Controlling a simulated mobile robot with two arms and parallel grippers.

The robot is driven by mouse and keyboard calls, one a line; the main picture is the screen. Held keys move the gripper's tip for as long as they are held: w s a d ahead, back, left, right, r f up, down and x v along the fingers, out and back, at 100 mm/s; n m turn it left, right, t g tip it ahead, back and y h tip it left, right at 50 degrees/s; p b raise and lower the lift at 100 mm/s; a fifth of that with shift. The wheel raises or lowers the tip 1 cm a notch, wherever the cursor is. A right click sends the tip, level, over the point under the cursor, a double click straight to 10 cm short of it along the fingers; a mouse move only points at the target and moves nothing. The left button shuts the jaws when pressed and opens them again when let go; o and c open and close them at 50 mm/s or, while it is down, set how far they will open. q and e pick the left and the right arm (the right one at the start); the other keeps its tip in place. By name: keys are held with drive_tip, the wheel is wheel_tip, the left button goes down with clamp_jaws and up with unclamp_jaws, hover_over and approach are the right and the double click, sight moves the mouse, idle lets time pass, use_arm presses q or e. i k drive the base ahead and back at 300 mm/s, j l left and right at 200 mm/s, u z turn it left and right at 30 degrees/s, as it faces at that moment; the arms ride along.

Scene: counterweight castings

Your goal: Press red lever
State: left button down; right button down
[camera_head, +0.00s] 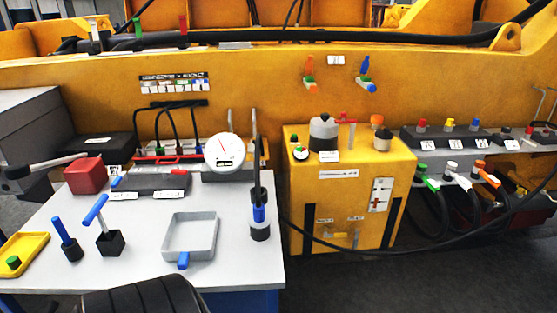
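Several red handle-like parts show, and I cannot tell which one is the red lever. A red T-shaped handle (347,119) stands on top of the yellow box (335,205), right of a grey round cap. A small upright red stick (183,25) stands at the back, on the upper edge of the yellow machine. A red-topped knob (422,125) sits on the dark strip at the right. A long red bar (178,158) lies behind the grey unit on the white table. Neither of my grippers shows.
The white table (120,272) holds a red block (83,176), blue-handled levers (96,210), a grey tray (189,256), a round gauge (224,153) and a yellow tray (20,268). A black cable (400,251) crosses low in front of the yellow box. Dark floor is clear at lower right.

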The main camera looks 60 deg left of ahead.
sight(173, 172)
drive_tip(key=i+l+z, duration=0.2)
drive_tip(key=i, duration=0.2)
drive_tip(key=i+l+z, duration=0.15)
drive_tip(key=i, duration=0.3)
drive_tip(key=i+u, duration=0.35)
drive_tip(key=u, duration=0.15)
drive_tip(key=i+l+u, duration=0.2)
drive_tip(key=u, duration=0.3)
drive_tip(key=i+u, duration=0.15)
drive_tip(key=u, duration=0.35)
drive_tip(key=i+u, duration=0.15)
drive_tip(key=u, duration=0.3)
drive_tip(key=i+l+u, duration=0.1)
drive_tip(key=u, duration=0.4)
drive_tip(key=i+l+u, duration=0.2)
drive_tip(key=u, duration=0.25)
drive_tip(key=i+l+u, duration=0.1)
drive_tip(key=u, duration=0.4)
drive_tip(key=i+l+u, duration=0.1)
drive_tip(key=u, duration=0.3)
drive_tip(key=i+l+u, duration=0.25)
drive_tip(key=u, duration=0.15)
drive_tip(key=i+l+u, duration=0.15)
drive_tip(key=u, duration=0.25)
drive_tip(key=l+u, duration=0.3)
drive_tip(key=u, duration=0.15)
drive_tip(key=i+l+u, duration=0.1)
drive_tip(key=l+u, duration=0.3)
drive_tip(key=j, duration=0.1)
